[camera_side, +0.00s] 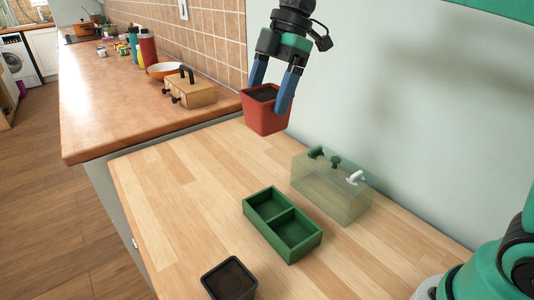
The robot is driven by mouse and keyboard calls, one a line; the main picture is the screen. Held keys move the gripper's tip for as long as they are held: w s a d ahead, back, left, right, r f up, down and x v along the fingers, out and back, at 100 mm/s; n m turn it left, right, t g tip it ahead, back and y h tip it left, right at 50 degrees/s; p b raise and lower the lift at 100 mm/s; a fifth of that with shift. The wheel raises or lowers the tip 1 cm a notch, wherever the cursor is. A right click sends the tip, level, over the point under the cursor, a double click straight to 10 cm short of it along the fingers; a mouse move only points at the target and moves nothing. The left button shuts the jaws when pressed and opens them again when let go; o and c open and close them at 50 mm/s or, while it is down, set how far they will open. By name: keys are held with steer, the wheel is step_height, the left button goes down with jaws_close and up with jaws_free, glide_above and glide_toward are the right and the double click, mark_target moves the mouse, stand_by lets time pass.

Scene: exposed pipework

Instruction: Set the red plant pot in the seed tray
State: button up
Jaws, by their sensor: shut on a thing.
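The red plant pot (266,116), square and filled with dark soil, is held upright in the air above the back of the wooden table. My gripper (274,97) is shut on it, with one blue finger on each side of its rim. The seed tray (283,223) is green with two compartments, both empty, and stands on the table below and slightly to the right of the pot. My gripper is well above the tray and farther back.
A black pot (229,280) with dark soil stands at the table's front. A clear box with small taps (331,186) stands right behind the tray. The table's left part is clear.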

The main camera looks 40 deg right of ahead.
steer(key=f, duration=1.9)
steer(key=shift+s+d+f, duration=0.1)
steer(key=shift+d+f, duration=0.1)
steer(key=shift+f, duration=0.2)
steer(key=shift+f, duration=0.1)
steer(key=o, duration=1.2)
steer(key=v, duration=1.2)
steer(key=s+m+t+h, duration=0.1)
steer(key=s+m+t, duration=0.1)
steer(key=m, duration=0.4)
steer(key=s+d+f+m+t+h, duration=0.1)
steer(key=s+m+t+h, duration=0.1)
steer(key=s+m, duration=0.2)
steer(key=s+d+m+t+h, duration=0.1)
steer(key=s+m+t, duration=0.1)
steer(key=m, duration=0.5)
steer(key=shift+s+f+m+t+h, duration=0.3)
steer(key=shift+s+t, duration=0.1)
steer(key=shift+t, duration=0.1)
